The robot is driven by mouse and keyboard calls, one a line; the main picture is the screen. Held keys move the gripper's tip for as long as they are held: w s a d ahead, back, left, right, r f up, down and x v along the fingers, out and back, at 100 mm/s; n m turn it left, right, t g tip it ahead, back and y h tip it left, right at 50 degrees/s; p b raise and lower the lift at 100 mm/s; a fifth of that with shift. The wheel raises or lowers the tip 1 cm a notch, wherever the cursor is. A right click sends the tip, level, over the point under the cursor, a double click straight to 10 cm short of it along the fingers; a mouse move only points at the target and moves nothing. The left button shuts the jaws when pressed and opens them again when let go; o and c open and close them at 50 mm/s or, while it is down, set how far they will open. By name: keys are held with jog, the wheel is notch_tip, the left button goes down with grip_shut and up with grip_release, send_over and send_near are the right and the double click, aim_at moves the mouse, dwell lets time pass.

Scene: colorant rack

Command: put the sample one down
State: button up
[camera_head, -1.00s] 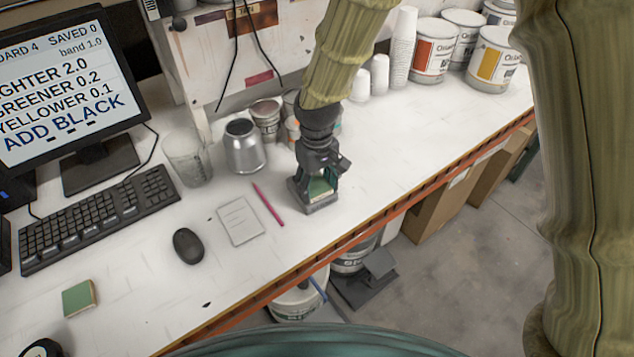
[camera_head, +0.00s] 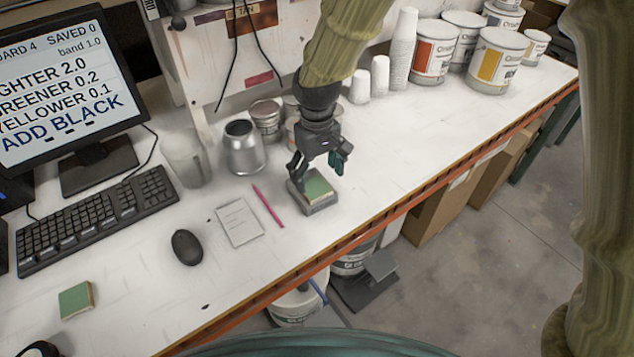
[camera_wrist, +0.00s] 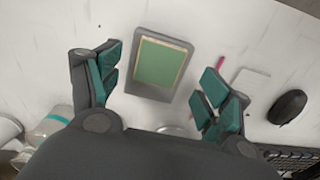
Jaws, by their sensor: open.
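A green sample block (camera_head: 317,187) rests on a small grey stand (camera_head: 322,208) near the front edge of the workbench. The wrist view shows the green sample (camera_wrist: 157,63) inside the stand's dark rim (camera_wrist: 158,94). My gripper (camera_head: 318,172) is open and empty just above and behind it; in the wrist view its teal fingers (camera_wrist: 154,88) are spread to either side, apart from the sample. Another green sample (camera_head: 76,299) lies on the bench at the front left. The monitor (camera_head: 66,90) reads "ADD BLACK" with lighter, greener and yellower values.
A pink pencil (camera_head: 268,206), a note card (camera_head: 239,223) and a mouse (camera_head: 187,247) lie left of the stand. A metal can (camera_head: 244,150) and a clear beaker (camera_head: 187,158) stand behind them. Paint tins (camera_head: 496,60) stand back right. The bench right of the stand is clear.

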aim_at(317, 189)
notch_tip(317, 189, up, 8)
jog(key=b, duration=0.1)
jog(key=shift+f, duration=0.15)
dwell(0.5)
